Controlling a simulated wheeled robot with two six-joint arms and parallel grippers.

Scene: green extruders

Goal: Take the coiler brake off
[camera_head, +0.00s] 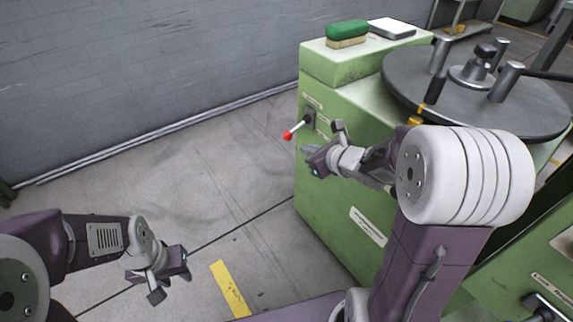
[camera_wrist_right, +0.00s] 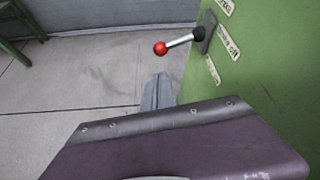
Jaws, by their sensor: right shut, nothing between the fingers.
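The coiler brake lever is a metal rod with a red ball knob (camera_head: 288,135) on the side of the green machine (camera_head: 325,205). In the right wrist view the red knob (camera_wrist_right: 160,48) points left, and its dark pivot sits beside a label that seems to read "Brake off". My right gripper (camera_head: 308,157) is shut and empty, just below the lever and apart from it. Its fingers show in the right wrist view (camera_wrist_right: 158,92), below the knob. My left gripper (camera_head: 172,280) hangs over the floor at the lower left, far from the lever; its jaw opening is unclear.
A dark round turntable (camera_head: 480,90) with upright posts tops the machine at the right. The floor left of the machine is open, up to the grey wall (camera_head: 150,80).

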